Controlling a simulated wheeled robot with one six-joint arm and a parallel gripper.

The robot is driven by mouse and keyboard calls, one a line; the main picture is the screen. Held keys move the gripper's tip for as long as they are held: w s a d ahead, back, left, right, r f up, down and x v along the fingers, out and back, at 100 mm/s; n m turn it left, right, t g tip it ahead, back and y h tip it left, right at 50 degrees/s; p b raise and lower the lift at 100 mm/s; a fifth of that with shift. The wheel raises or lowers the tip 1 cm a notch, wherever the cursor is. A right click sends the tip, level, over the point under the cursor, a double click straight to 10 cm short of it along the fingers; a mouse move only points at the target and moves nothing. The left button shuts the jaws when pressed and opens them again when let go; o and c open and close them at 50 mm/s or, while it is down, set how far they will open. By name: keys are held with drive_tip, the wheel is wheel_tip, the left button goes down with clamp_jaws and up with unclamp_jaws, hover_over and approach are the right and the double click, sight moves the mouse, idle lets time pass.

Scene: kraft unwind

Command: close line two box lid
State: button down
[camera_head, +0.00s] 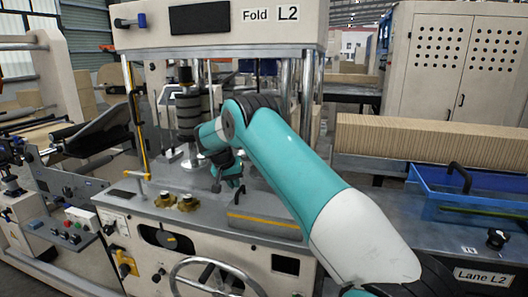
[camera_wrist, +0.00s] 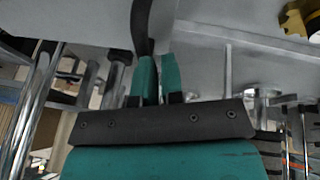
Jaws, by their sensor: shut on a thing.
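My gripper (camera_head: 229,182) is low over the grey deck of the machine marked "Fold L2" (camera_head: 270,14). In the wrist view its teal fingers (camera_wrist: 158,75) are close together at a dark curved bar (camera_wrist: 143,28), which looks like a handle. The fingers are shut on it, though the exact contact is partly hidden. In the head view a small black handle (camera_head: 240,192) stands just right of my gripper, behind a grey block with a yellow strip (camera_head: 264,222).
Brass-coloured knobs (camera_head: 185,202) sit left of my gripper. A handwheel (camera_head: 212,280) is on the machine front. Chrome posts (camera_head: 307,92) and a dark stacked column (camera_head: 188,112) stand behind. A blue tray (camera_head: 425,190) with another black handle lies right, by cardboard (camera_head: 430,142).

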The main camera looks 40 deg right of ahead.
drive_tip(key=w+a+r+p, duration=0.6)
drive_tip(key=a+r+p, duration=0.1)
drive_tip(key=p, duration=0.6)
drive_tip(key=shift+w+a+r, duration=0.2)
drive_tip(key=shift+w+r, duration=0.05)
drive_tip(key=shift+r, duration=0.1)
drive_tip(key=shift+a+f+p, duration=0.1)
drive_tip(key=shift+f+p, duration=0.1)
drive_tip(key=shift+p, duration=0.3)
